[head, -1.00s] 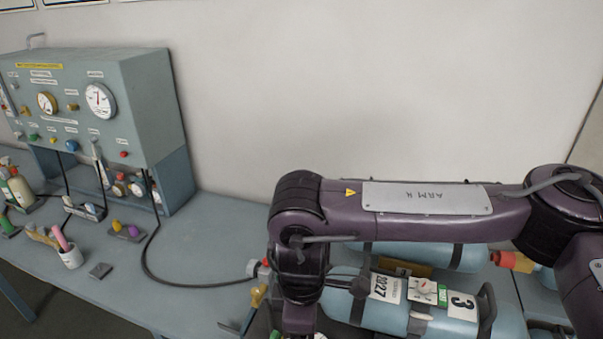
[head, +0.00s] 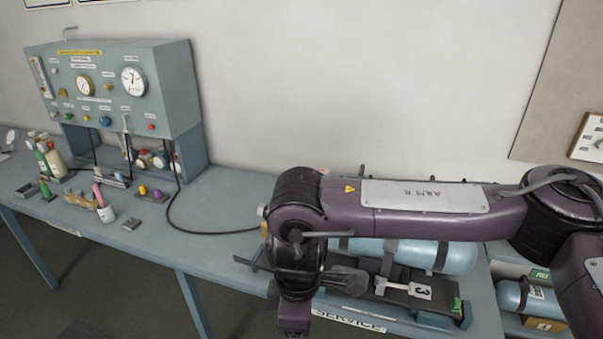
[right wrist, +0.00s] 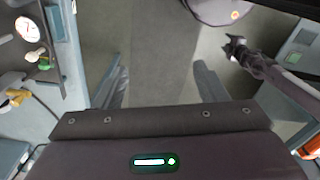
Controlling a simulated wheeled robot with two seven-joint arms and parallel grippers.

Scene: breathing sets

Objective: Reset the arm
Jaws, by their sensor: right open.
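My right arm (head: 430,197) comes in from the right of the head view. It crosses in front of the bench and bends down at its dark wrist joint. A dark, claw-like end (right wrist: 236,48) on a slim purple arm shows at the upper right of that view. It looks like my left gripper, but it is too small to read its jaws. My left arm is not in the head view.
Another cylinder (head: 525,296) rests lower right.

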